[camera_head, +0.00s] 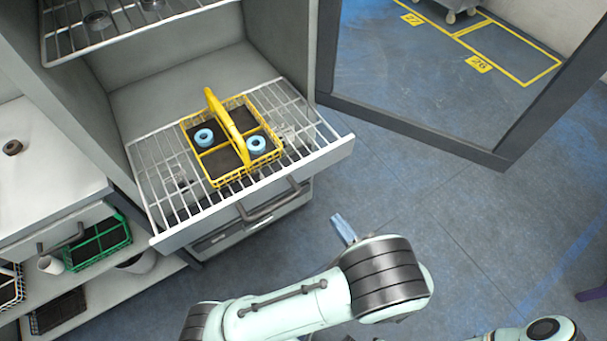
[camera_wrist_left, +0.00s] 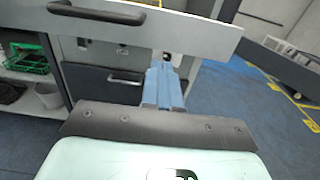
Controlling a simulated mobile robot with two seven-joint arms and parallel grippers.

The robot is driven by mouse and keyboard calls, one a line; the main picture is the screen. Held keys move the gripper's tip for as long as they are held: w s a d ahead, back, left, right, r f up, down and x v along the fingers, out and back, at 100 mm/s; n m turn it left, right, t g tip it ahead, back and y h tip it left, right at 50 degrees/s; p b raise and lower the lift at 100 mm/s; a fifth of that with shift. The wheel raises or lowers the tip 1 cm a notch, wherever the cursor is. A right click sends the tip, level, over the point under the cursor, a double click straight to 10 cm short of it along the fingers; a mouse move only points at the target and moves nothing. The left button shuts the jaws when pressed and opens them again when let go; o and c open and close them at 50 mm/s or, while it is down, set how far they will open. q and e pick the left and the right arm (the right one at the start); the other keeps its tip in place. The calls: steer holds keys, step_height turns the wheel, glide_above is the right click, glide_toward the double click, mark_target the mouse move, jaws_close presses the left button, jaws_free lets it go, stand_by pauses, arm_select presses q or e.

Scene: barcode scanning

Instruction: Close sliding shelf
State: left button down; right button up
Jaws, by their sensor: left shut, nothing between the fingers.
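The sliding shelf (camera_head: 168,160) is a wire rack with a white front panel (camera_head: 327,158) and a dark bar handle (camera_head: 268,204). It is pulled out of the grey cabinet. A yellow divided basket (camera_head: 222,180) with two blue rings stands on it. In the left wrist view the front panel (camera_wrist_left: 200,36) and its handle (camera_wrist_left: 95,12) cross the top. My left gripper (camera_head: 340,222) has blue fingers held together and empty, to the right of the handle and outside the shelf. Its fingers also show in the left wrist view (camera_wrist_left: 162,72); I cannot tell whether they touch the panel. My right gripper is not visible.
Another wire shelf (camera_head: 130,25) with a grey ring is above. A closed drawer (camera_head: 215,242) is below. A white counter (camera_head: 45,165) with a green basket (camera_head: 100,243) underneath stands at left. A dark frame (camera_head: 420,128) bounds the back right.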

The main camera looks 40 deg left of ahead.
mark_target(302, 175)
arm_select(q)
steer(key=p+x, duration=0.1)
steer(key=x, duration=1.3)
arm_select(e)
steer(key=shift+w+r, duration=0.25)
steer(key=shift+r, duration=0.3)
